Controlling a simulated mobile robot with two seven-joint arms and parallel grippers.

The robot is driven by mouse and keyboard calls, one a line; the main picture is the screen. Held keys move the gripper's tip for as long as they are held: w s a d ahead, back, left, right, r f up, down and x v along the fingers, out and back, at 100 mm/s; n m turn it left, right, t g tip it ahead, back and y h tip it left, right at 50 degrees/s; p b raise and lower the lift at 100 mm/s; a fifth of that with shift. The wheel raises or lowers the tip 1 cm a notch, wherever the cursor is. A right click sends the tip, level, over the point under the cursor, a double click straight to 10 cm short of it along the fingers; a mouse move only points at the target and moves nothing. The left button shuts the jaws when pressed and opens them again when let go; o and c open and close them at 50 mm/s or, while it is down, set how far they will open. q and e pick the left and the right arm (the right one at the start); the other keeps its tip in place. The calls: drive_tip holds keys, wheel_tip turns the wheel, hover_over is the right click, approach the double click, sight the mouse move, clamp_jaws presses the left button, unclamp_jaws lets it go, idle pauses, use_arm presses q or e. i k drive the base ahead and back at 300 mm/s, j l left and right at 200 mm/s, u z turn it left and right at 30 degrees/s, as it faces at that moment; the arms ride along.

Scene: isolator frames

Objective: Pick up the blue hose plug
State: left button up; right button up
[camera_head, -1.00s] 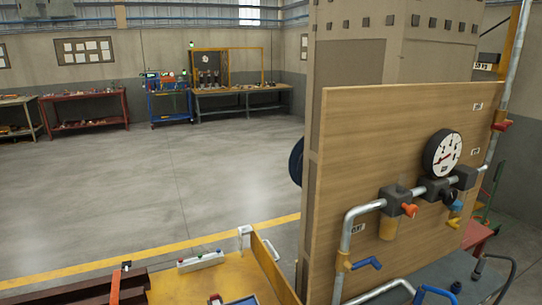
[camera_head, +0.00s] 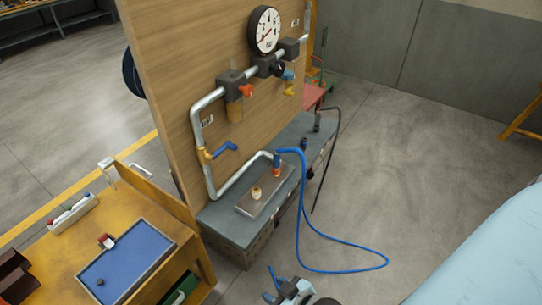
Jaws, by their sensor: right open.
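A blue hose (camera_head: 297,215) hangs from the grey bench (camera_head: 226,222) and loops out to the right over the floor. Its upper end bends down to a blue plug-like end (camera_head: 277,158) above an orange collar, beside the metal pipe's end. I cannot tell whether the plug is seated there. My right gripper (camera_head: 271,286) is at the bottom edge, partly cut off. It is open, with bluish fingertips apart, and well below the plug. Nothing shows between the fingers. My left gripper is not in view.
A wooden panel (camera_head: 175,60) carries a gauge (camera_head: 265,30), pipes and valves behind the bench. A metal tray (camera_head: 245,207) with a small pale fitting (camera_head: 256,193) lies on the bench. A black hose (camera_head: 336,150) hangs at right. A yellow table (camera_head: 60,265) stands left.

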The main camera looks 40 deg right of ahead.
sight(277, 157)
drive_tip(key=k+z, duration=0.2)
drive_tip(key=z, duration=1.05)
drive_tip(key=i+l+u, duration=0.1)
drive_tip(key=u, duration=0.35)
drive_tip(key=i+l+u, duration=0.1)
drive_tip(key=u, duration=0.3)
drive_tip(key=l+u, duration=0.3)
drive_tip(key=u, duration=0.15)
drive_tip(key=l+u, duration=0.3)
drive_tip(key=l, duration=0.25)
drive_tip(key=i+l+u, duration=0.1)
drive_tip(key=l+u, duration=0.15)
drive_tip(key=l, duration=0.3)
drive_tip(key=k+l+u, duration=0.2)
drive_tip(key=l, duration=0.85)
drive_tip(key=i, duration=0.1)
